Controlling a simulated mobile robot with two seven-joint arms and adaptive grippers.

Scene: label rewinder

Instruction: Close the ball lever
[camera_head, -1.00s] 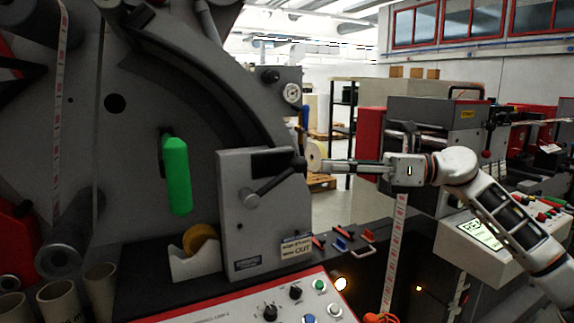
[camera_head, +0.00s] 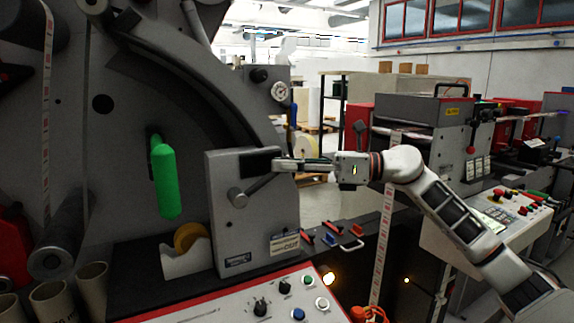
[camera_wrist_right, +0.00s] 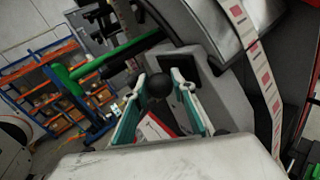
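The ball lever (camera_head: 259,184) is a grey lever on the front of a grey box (camera_head: 228,245). Its shaft slants up and right from a round hub. In the right wrist view its black ball (camera_wrist_right: 160,85) sits between the two teal-lined fingers of my right gripper (camera_wrist_right: 159,92). The fingers are apart, with a small gap seen on either side of the ball. In the head view the right gripper (camera_head: 279,165) reaches in from the right at the lever's end and hides most of the ball. My left gripper is not in view.
A green handle (camera_head: 164,180) sticks out of the big grey machine panel left of the box. A button panel (camera_head: 250,303) and a ledge with small red and blue levers (camera_head: 330,239) lie below. A printed label strip (camera_head: 387,225) hangs below my right arm.

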